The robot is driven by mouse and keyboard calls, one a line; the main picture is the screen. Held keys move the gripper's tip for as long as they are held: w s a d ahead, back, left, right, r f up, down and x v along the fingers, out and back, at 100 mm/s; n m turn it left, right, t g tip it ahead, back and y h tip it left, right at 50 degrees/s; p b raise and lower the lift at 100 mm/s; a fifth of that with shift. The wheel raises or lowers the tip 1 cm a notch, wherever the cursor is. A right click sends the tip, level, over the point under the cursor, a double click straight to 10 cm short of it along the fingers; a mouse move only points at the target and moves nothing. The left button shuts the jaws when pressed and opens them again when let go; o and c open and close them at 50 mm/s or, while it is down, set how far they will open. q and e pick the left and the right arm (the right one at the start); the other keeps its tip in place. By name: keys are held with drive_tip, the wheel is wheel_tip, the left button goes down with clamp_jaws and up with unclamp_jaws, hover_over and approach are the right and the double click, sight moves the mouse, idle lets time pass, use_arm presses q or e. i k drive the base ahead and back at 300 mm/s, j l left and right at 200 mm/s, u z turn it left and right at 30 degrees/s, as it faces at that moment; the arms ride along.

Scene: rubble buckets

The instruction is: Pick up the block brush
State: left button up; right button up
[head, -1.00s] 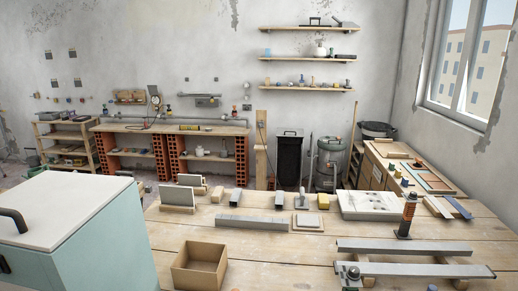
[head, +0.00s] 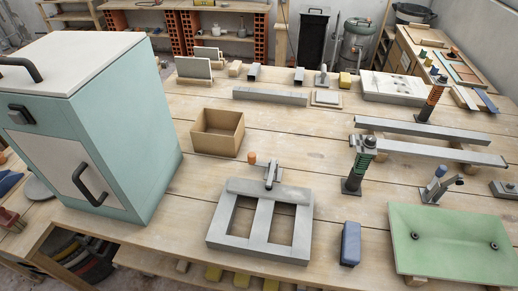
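No thing in the head view shows clear bristles, so I cannot tell for sure which one is the block brush. A small dark blue block (head: 350,243) stands near the table's front edge, between a grey two-opening frame and a green plate; it may be the brush. A small yellow block (head: 347,81) sits at the back of the table, next to a small framed tile. Neither of my grippers is in view.
The wooden table (head: 285,165) has bare planks in the middle. A teal cabinet (head: 120,150) stands at left, an open cardboard box (head: 217,145) beside it. The grey frame (head: 226,228), green plate (head: 455,255) and metal bars (head: 440,150) take up the front and right.

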sight(351, 248)
drive_tip(key=j+z, duration=0.1)
drive_tip(key=z, duration=0.8)
